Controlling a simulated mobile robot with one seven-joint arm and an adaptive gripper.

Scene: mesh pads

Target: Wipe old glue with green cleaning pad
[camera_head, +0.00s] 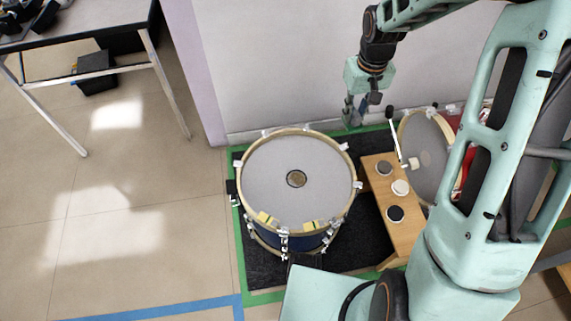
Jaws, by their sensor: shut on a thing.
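A drum (268,177) with a pale grey head stands upright on the black mat. A round brownish patch (296,179), which looks like the old glue, is at the middle of its head. My gripper (357,113) points down near the wall, behind and to the right of the drum, apart from it. It is shut on a small greenish piece at its fingertips, which appears to be the green cleaning pad. The piece is too small and too close in colour to the fingers to make out its shape. No other green pad shows.
A wooden bench (381,181) right of the drum bears a grey, a white and a dark round pad. A second drum (424,158) stands behind my arm, partly hidden. The black mat (347,257) has a green tape border. A table (78,38) stands at upper left; floor between is clear.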

